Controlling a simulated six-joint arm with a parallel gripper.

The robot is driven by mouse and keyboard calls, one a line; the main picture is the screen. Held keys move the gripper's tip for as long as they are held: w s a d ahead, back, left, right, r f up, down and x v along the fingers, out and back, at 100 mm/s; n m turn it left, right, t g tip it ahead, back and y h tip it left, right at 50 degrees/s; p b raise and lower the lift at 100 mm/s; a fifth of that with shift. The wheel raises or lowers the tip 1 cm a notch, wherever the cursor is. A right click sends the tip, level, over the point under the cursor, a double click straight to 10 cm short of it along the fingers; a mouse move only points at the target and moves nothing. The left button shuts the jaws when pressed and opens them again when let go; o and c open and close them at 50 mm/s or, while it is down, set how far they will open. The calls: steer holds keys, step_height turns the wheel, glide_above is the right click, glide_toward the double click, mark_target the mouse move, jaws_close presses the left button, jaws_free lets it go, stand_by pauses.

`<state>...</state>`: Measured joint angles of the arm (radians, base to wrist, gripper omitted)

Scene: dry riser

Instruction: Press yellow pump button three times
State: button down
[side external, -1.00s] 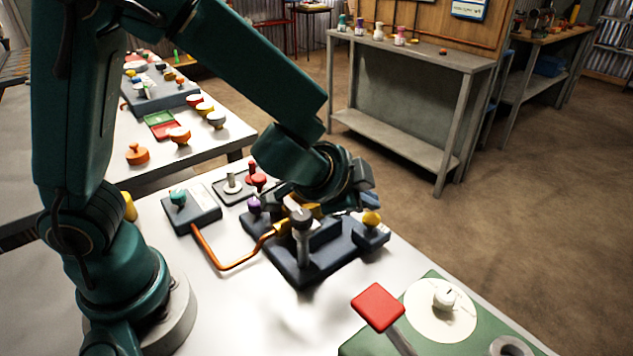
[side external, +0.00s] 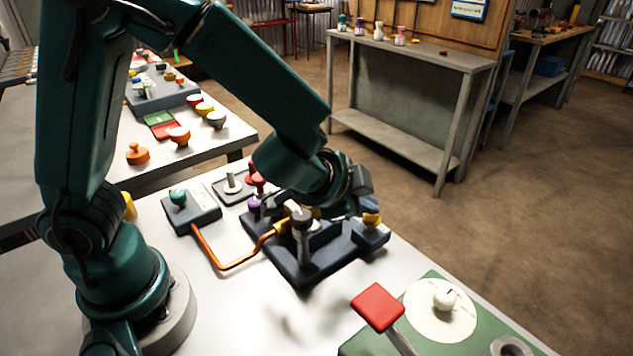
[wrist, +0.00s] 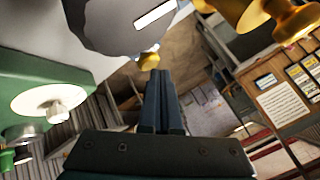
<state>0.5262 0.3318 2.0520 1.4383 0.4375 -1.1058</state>
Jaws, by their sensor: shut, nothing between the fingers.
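The yellow button (side external: 372,219) is a round knob on a small dark blue block at the right end of the dark blue pump unit (side external: 308,268). My gripper (side external: 371,205) is shut and empty, its fingertips right over the button and hiding part of its top in the side view. In the wrist view the closed fingers (wrist: 158,78) point at the yellow button, which shows just past their tips. I cannot tell whether the tips touch it or how far it is pressed.
A grey-topped post (side external: 302,225) and a yellow fitting with an orange pipe (side external: 238,262) stand close to my wrist. Purple (side external: 254,205), red (side external: 258,180) and teal (side external: 178,197) knobs are to the left. A red square paddle (side external: 378,306) and green panel (side external: 440,335) lie in front.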

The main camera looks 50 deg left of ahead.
mark_target(365, 222)
steer(key=shift+f, duration=0.8)
stand_by(0.9)
steer(key=shift+r, duration=1.25)
steer(key=shift+r, duration=2.5)
stand_by(0.5)
step_height(365, 222, up, 4)
steer(key=shift+f, duration=0.1)
stand_by(0.4)
